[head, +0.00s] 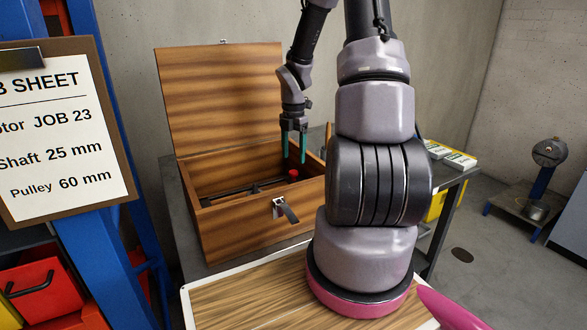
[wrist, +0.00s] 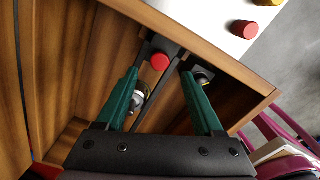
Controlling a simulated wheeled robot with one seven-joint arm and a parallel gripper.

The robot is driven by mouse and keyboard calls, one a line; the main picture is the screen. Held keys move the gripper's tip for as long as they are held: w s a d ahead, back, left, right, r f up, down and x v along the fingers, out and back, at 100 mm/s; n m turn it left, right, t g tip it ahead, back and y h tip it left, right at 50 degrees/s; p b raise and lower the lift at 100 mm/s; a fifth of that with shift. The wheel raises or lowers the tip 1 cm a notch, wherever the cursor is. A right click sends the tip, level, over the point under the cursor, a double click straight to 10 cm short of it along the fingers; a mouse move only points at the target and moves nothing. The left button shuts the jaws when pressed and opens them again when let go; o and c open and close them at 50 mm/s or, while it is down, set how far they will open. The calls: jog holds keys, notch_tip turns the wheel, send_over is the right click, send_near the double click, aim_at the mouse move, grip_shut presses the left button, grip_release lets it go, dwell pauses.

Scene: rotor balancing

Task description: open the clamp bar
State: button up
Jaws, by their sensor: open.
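The wooden box (head: 265,232) stands with its lid (head: 222,95) raised. Inside, a dark bar (head: 243,190) that looks like the clamp bar runs across, with a red knob (head: 293,175) near its right end. In the wrist view the red knob (wrist: 160,62) shows between and beyond the fingertips, and a dark bar (wrist: 157,98) runs between the fingers. My gripper (head: 294,150) has green fingers, points down and is open above the knob. It also shows open and empty in the wrist view (wrist: 160,76). Whether a finger touches anything is unclear.
A metal latch (head: 285,208) hangs on the box front. The box walls (wrist: 215,60) lie close around the fingers. A silvery part (wrist: 137,101) lies by the left finger. A red cylinder (wrist: 243,29) stands on a white surface outside. A job sheet (head: 58,140) hangs at left.

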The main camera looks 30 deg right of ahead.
aim_at(293, 171)
notch_tip(293, 171, down, 6)
jog(key=shift+r, duration=0.2)
grip_shut()
dwell(1.4)
